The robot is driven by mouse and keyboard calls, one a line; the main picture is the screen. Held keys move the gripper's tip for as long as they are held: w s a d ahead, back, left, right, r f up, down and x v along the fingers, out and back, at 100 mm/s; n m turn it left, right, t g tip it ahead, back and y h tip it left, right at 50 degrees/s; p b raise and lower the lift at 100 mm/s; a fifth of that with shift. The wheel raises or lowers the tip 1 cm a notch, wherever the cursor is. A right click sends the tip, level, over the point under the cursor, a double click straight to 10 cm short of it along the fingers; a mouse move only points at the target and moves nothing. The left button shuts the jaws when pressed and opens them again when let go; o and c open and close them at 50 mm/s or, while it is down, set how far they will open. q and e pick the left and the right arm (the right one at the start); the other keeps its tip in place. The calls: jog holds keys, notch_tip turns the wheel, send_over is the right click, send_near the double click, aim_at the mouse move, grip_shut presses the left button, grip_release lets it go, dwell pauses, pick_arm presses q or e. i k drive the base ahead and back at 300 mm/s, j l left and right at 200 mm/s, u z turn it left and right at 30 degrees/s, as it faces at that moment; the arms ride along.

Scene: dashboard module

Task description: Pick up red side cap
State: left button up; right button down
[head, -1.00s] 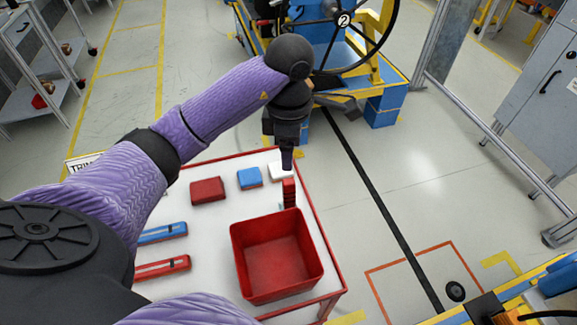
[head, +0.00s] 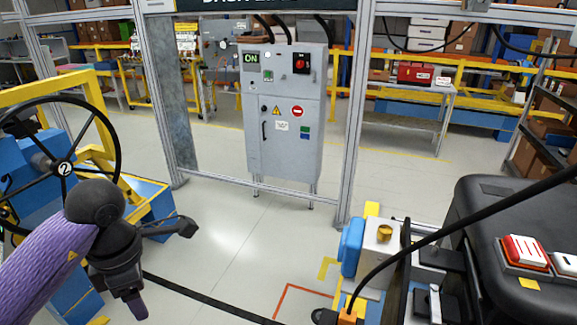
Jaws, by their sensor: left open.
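My left gripper (head: 132,304) hangs at the lower left of the head view, pointing down. Its jaws are open and no part shows between them. The red side cap cannot be made out in this view. The white table with the parts lies outside the picture. My right gripper is not in view.
A blue and yellow stand with a black wheel (head: 62,168) is behind my left arm. A grey control cabinet (head: 284,120) stands at the back centre. A black module (head: 480,205) and a fixture with a black cable (head: 430,232) fill the right. Open floor lies between.

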aim_at(523, 251)
jog(key=z, duration=1.6)
